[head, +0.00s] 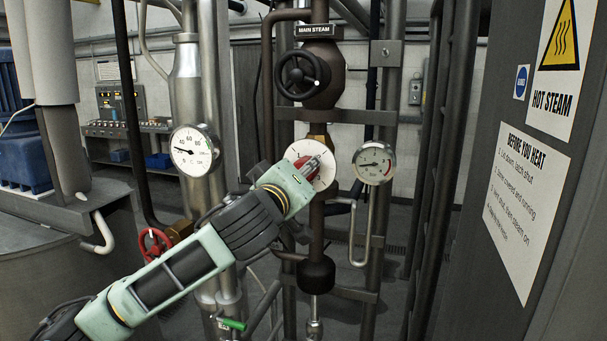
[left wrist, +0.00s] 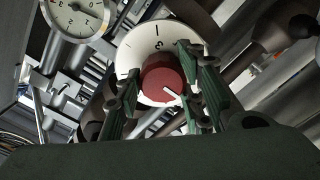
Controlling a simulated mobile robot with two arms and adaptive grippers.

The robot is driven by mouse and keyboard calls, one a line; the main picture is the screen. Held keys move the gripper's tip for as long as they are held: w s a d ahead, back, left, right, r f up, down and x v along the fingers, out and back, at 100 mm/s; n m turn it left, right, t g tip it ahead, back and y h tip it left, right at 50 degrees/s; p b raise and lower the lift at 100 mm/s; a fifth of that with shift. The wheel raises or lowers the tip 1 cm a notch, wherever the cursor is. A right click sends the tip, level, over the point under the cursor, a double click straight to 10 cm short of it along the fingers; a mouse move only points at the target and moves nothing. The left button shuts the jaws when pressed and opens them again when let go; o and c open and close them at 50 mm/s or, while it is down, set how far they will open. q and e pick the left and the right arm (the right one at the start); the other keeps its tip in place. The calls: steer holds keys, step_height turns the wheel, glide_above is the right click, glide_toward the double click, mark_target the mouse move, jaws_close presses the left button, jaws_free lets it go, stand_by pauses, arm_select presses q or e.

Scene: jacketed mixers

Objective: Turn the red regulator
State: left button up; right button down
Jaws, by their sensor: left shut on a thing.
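The red regulator is a round red knob (left wrist: 160,80) with a white pointer, set in front of a white dial plate with black marks (left wrist: 135,58). In the head view the knob (head: 308,165) is partly hidden by my left gripper (head: 313,167), and the dial plate shows around it below the main steam valve. In the left wrist view my left gripper's green fingers (left wrist: 160,100) stand on both sides of the knob and are shut on it. The knob's pointer is toward the lower right in that view. My right gripper is in neither view.
A black handwheel (head: 302,75) under the "MAIN STEAM" sign is above the regulator. A gauge (head: 374,163) is close on its right and another gauge (head: 195,150) on its left. A red handwheel (head: 155,244) is by my left arm. A grey panel with warning signs (head: 527,200) stands at the right.

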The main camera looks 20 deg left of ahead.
arm_select(q)
steer(key=shift+d+f+m+b, duration=0.15)
steer(key=shift+f+m+b, duration=0.05)
steer(key=shift+m+b, duration=0.6)
steer(key=shift+m, duration=0.3)
steer(key=m, duration=0.3)
steer(key=shift+r+p, duration=0.15)
steer(key=shift+p, duration=0.2)
steer(key=shift+m+p, duration=0.4)
steer(key=shift+m, duration=1.3)
steer(key=shift+f, duration=0.2)
steer(key=o, duration=1.1)
